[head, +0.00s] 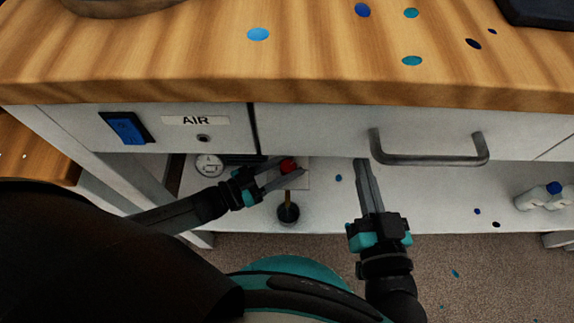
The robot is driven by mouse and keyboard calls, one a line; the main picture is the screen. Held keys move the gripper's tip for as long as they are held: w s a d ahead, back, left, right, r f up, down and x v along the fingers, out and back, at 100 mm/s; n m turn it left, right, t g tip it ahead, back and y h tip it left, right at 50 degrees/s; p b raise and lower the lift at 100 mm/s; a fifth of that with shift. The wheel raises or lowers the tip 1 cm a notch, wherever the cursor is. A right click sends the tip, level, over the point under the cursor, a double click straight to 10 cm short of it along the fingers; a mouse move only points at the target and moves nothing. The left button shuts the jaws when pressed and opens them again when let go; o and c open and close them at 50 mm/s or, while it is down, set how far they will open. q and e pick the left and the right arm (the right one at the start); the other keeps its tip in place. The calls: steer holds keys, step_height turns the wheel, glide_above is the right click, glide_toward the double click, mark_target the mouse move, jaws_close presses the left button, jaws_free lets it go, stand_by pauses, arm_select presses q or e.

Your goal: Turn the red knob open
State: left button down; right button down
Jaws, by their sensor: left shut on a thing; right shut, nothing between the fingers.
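The red knob (288,166) shows under the front of the workbench, left of the picture's middle, above a small dark fitting on the lower shelf. My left gripper (286,170) reaches in from the left and is shut on the red knob, with a finger on each side of it. The fingers hide part of the knob, and I cannot tell how far it is turned. My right gripper (361,162) is shut and empty, to the right of the knob, pointing up at the drawer's lower edge.
The wooden bench top (300,85) overhangs a drawer with a grey handle (428,158). A blue switch (126,128) and an AIR label (195,120) are at the left. A white bottle (540,197) lies on the shelf (440,195) at right. Resin spots dot the surfaces.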

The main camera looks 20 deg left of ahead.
arm_select(q)
steer(key=shift+w+r+m+g+h, duration=0.1)
steer(key=shift+m+g+h, duration=0.2)
steer(key=shift+g+h, duration=0.15)
steer(key=shift+c, duration=2)
jaws_free()
steer(key=shift+t+y, duration=0.25)
